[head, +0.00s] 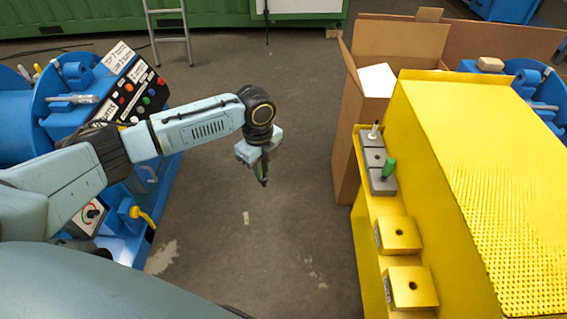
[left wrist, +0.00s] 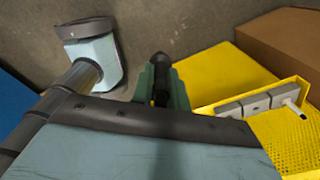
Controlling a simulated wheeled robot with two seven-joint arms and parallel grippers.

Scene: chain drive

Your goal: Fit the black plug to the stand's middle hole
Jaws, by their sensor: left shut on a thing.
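My left gripper (head: 262,172) hangs over the open floor between the blue machine and the yellow one, pointing down. It is shut on the black plug (left wrist: 159,62), whose dark rounded end shows beyond the fingers in the left wrist view. The grey stand (head: 376,158) lies on a ledge of the yellow machine, to the right of the gripper and well apart from it. A pale plug (head: 374,130) stands in its far hole and a green plug (head: 388,168) is at its near end. The middle hole looks empty. My right gripper is not in view.
Two yellow blocks with holes, a far one (head: 397,235) and a near one (head: 411,288), sit nearer along the yellow machine (head: 465,140). An open cardboard box (head: 345,150) stands behind the ledge. A blue machine with a control panel (head: 130,95) is at left. The floor between is clear.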

